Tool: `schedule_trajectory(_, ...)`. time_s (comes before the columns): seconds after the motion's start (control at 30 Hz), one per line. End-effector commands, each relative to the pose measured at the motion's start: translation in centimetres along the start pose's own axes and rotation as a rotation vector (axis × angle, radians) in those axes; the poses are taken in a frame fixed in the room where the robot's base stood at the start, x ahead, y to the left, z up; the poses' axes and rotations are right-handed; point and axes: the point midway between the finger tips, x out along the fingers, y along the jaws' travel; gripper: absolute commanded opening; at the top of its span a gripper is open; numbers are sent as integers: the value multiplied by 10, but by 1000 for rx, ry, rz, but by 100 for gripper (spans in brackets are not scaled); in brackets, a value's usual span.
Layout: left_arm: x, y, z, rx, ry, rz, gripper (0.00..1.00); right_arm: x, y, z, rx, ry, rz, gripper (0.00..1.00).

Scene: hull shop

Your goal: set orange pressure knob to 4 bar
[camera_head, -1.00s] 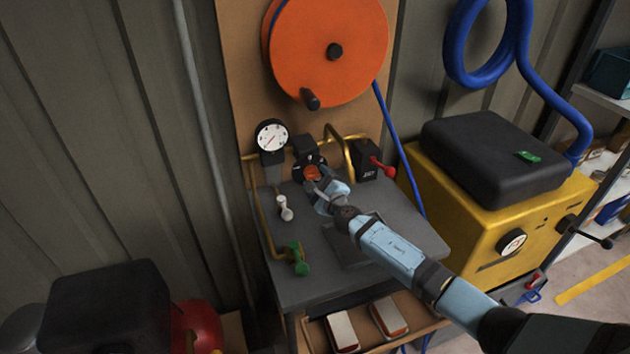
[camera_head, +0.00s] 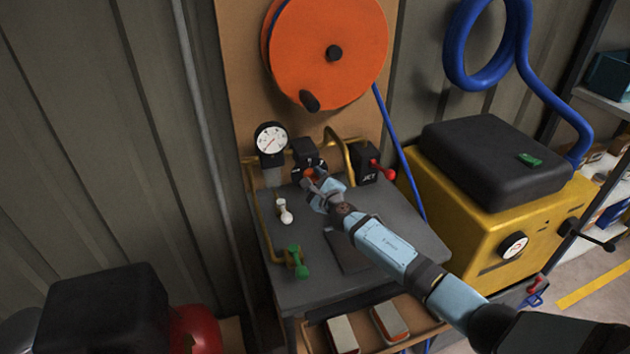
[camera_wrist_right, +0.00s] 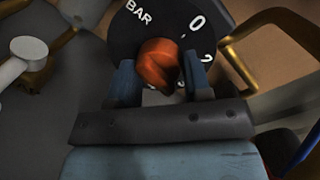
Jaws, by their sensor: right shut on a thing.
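The orange pressure knob (camera_wrist_right: 157,62) sits on a black dial plate (camera_wrist_right: 125,38) marked BAR, with 0 and 2 readable in the right wrist view. Other marks are hidden by my fingers. My right gripper (camera_wrist_right: 160,82) is shut on the knob, one finger on each side. In the head view the knob (camera_head: 309,173) shows only as a small orange patch behind my right gripper (camera_head: 314,180). The white round gauge (camera_head: 271,138) stands left of the dial; its reading is too small to tell. My left gripper is not in view.
A white-handled valve (camera_head: 284,211) and a green-handled valve (camera_head: 297,262) stand left of my arm. A black JET box with a red lever (camera_head: 381,169) is close on the right. An orange hose reel (camera_head: 328,50) hangs above, and a yellow machine (camera_head: 487,230) stands right.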

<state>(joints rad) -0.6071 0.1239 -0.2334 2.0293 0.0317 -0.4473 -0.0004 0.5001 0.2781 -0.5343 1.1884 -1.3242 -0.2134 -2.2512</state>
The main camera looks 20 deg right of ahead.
Motion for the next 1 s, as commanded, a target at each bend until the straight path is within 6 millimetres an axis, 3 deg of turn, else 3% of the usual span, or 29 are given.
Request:
schedule_trajectory(0.5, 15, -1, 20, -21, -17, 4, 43, 0, 5, -3, 321, -23, -30, 22)
schedule_trajectory(1.0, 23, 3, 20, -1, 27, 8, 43, 0, 6, -2, 715, -50, -67, 22)
